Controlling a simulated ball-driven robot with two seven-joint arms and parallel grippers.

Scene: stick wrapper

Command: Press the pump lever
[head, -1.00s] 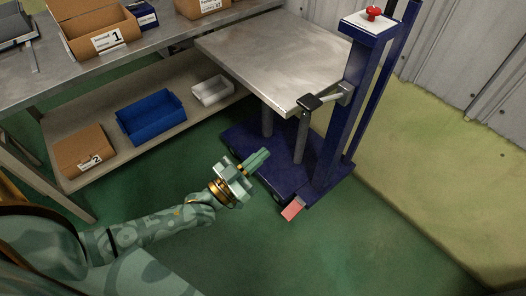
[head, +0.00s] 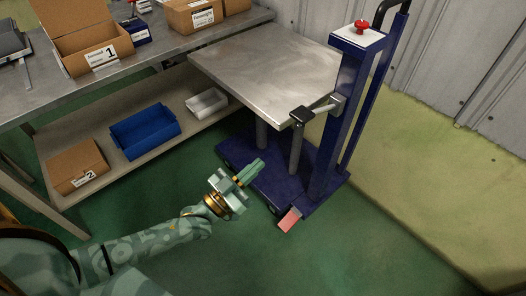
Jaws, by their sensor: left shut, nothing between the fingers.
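A dark blue lift table stands right of the workbench, with a grey metal top (head: 265,70) and a blue column (head: 330,135). A pinkish-red foot pedal (head: 290,219) sticks out low at the front of its blue base (head: 265,180). A grey arm with a black end (head: 302,115) comes off the column beside the top's near corner. I cannot tell for certain which of these is the pump lever. My left gripper (head: 252,168) is shut and empty, up and left of the pedal in the picture and apart from it. My right gripper is out of view.
A red knob (head: 361,27) sits on the column's top. The workbench (head: 150,75) at left holds cardboard boxes (head: 85,40); its lower shelf holds a blue bin (head: 144,132), a white bin (head: 207,103) and a carton (head: 76,166). Green floor (head: 340,250) is clear in front.

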